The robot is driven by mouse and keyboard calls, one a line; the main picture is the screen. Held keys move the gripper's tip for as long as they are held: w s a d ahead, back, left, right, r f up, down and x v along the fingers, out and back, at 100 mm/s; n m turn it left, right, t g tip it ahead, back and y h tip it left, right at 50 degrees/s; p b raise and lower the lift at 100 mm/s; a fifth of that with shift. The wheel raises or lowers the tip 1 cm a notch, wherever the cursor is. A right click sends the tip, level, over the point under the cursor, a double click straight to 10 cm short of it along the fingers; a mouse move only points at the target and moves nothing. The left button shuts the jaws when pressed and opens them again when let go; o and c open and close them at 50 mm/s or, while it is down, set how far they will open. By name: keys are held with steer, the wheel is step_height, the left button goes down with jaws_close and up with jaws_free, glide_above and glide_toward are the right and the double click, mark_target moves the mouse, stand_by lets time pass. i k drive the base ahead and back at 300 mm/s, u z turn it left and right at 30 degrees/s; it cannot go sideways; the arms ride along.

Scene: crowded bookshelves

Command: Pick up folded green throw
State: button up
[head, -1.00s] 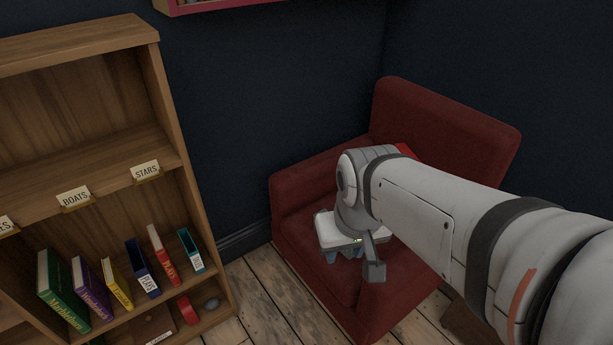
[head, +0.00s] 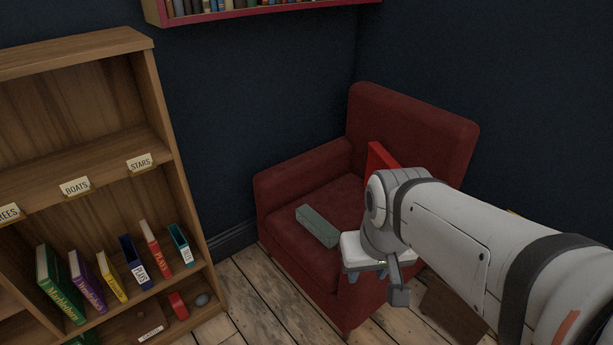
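The folded green throw (head: 318,226) is a grey-green block lying on the seat of the red armchair (head: 290,194), toward its left side.
A bright red item (head: 381,160) stands against the chair back, partly behind my arm. A wooden bookshelf (head: 168,130) with several books and labels stands at left. A red wall shelf (head: 250,13) with books hangs above. Bare floor (head: 265,300) lies between bookshelf and chair.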

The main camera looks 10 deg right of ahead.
mark_target(318, 226)
steer(key=u, duration=0.05)
steer(key=i, duration=1)
steer(key=z, duration=0.1)
